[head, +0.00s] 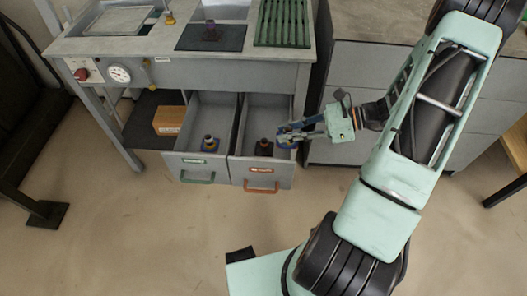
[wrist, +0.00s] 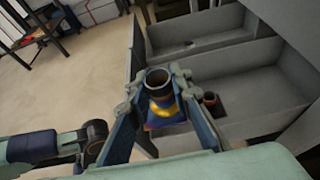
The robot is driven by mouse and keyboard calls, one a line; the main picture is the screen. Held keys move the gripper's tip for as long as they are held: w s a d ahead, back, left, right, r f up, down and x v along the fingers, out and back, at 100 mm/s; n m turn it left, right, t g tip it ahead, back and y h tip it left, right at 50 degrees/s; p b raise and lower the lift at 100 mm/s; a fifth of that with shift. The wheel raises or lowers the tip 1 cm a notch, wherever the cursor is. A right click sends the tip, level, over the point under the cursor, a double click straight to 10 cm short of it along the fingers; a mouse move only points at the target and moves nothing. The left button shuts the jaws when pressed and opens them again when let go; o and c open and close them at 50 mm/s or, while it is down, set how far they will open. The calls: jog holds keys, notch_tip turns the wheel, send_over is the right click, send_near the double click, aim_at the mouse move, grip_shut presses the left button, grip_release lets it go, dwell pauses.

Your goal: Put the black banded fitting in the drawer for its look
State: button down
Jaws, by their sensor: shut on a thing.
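My gripper (head: 287,136) is shut on the black banded fitting (wrist: 159,84), also in the wrist view (wrist: 158,105). The fitting has a dark, open tubular top, a yellow band and a blue-purple base. In the head view it is mostly hidden by the fingers, at the right side of the open right drawer (head: 240,150), which has an orange label and handle. Its exact height is unclear. The open left drawer (head: 184,150) has a green label and handle.
A dark fitting (head: 264,147) stands in the right drawer, and another (head: 209,144) in the left drawer. A green rack (head: 283,22) and a cardboard box (head: 169,120) are nearby.

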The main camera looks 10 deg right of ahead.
jog(key=shift+w+a+f+b, duration=0.5)
jog(key=shift+a+f, duration=0.6)
jog(key=shift+f, duration=0.55)
jog(key=shift+w+a+f+b, duration=0.3)
jog(key=shift+a+f+b, duration=0.65)
jog(key=shift+f, duration=0.7)
jog(key=shift+w+a+f+b, duration=0.4)
jog(key=shift+a+f, duration=0.85)
jog(key=shift+f, duration=0.4)
jog(key=shift+f+b, duration=0.35)
jog(key=shift+f, duration=0.2)
jog(key=shift+f, duration=0.1)
jog(key=c, duration=1.7)
grip_release()
jog(key=shift+c, duration=0.2)
